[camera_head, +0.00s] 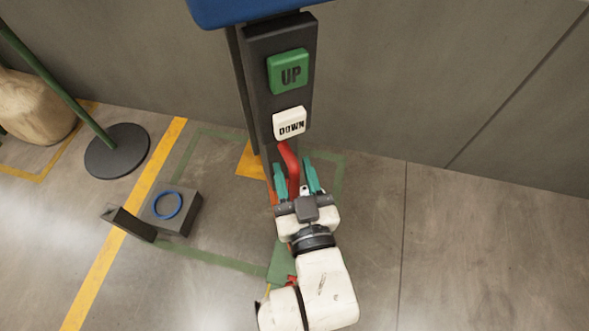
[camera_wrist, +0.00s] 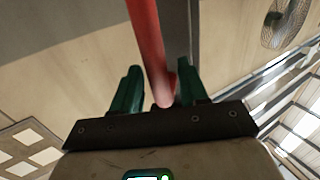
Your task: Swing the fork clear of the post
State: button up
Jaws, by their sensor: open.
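A dark upright post (camera_head: 258,40) carries a green UP plate (camera_head: 289,72) and a white DOWN plate (camera_head: 289,124). A curved red bar (camera_head: 285,150), which seems to be the fork or its handle, stands out from the post just below the DOWN plate. My gripper (camera_head: 294,167) is open with its teal fingers on either side of the red bar. In the wrist view the red bar (camera_wrist: 148,40) runs between the spread fingers of my gripper (camera_wrist: 160,72). It looks closer to the right finger; contact cannot be told. The bar's lower end is partly hidden by my gripper.
A grey block (camera_head: 183,218) with a blue ring (camera_head: 168,205) sits on the floor at left. A green pole on a round dark base (camera_head: 117,151) and a tan sack (camera_head: 35,107) stand farther left. The floor at right is clear up to the grey wall (camera_head: 430,80).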

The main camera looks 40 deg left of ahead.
jog(key=shift+c, duration=0.3)
grip_shut()
dwell(0.3)
